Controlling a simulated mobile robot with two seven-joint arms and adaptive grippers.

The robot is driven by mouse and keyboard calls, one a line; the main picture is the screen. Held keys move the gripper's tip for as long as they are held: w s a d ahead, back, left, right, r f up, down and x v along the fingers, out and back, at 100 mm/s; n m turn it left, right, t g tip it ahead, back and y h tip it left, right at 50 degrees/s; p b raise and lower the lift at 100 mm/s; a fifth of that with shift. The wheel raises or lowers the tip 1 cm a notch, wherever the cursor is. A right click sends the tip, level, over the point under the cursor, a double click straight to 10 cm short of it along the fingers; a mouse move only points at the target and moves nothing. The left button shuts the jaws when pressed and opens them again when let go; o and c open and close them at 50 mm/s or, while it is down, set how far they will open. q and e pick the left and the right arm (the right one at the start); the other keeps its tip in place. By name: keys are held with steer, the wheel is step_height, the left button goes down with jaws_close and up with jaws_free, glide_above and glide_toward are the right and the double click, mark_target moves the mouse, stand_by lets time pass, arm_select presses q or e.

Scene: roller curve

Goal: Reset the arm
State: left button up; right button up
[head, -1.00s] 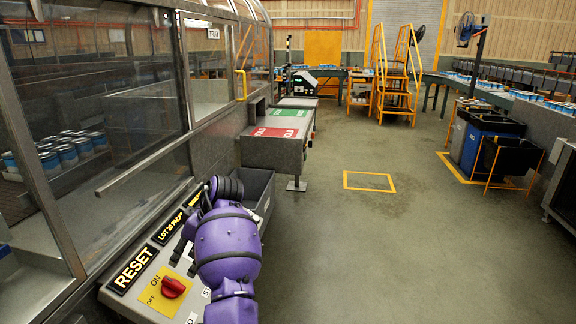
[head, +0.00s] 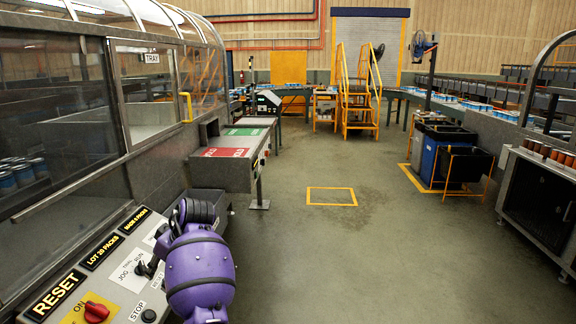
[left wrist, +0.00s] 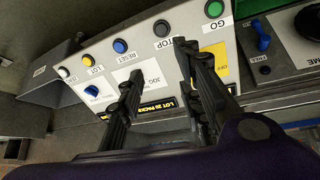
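My purple left arm comes up from the bottom of the head view, over the right side of a sloping grey control panel (head: 118,268). The dark left gripper (head: 163,238) is partly hidden by the wrist in that view. In the left wrist view the two black fingers of the left gripper (left wrist: 160,62) are apart, with nothing between them. Behind them is a panel with a green button (left wrist: 214,8), a black button (left wrist: 161,28), a blue button (left wrist: 120,46) and a blue knob (left wrist: 91,91). My right gripper is not in view.
A red rotary switch (head: 96,312) sits on the panel beside the RESET label (head: 56,295). A glazed machine housing runs along the left. A table with red and green pads (head: 226,152) stands ahead. Open floor with a yellow square (head: 331,196) lies to the right.

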arm_select(q)
steer(key=w+r+m+t, duration=0.2)
steer(key=w+m+t, duration=0.5)
steer(key=t, duration=0.1)
steer(key=s+d+f+m+t+h, duration=0.1)
steer(key=s+d+f+m+h, duration=0.4)
steer(key=s+f, duration=0.8)
steer(key=s+d+f+m+t+h, duration=0.15)
steer(key=s+d+f+m, duration=0.25)
steer(key=s+d+f, duration=0.8)
steer(key=s+a+f+g, duration=0.1)
steer(key=s+f, duration=0.1)
steer(key=s, duration=0.5)
steer(key=s+a+f+g, duration=0.1)
steer(key=s+a+f, duration=0.1)
steer(key=s, duration=0.5)
steer(key=s+a+f+n+g, duration=0.1)
steer(key=s+a+f+g, duration=0.1)
steer(key=s, duration=0.5)
steer(key=shift+s+f, duration=0.25)
steer(key=shift+f, duration=0.55)
steer(key=shift+a, duration=0.1)
steer(key=shift+c, duration=0.5)
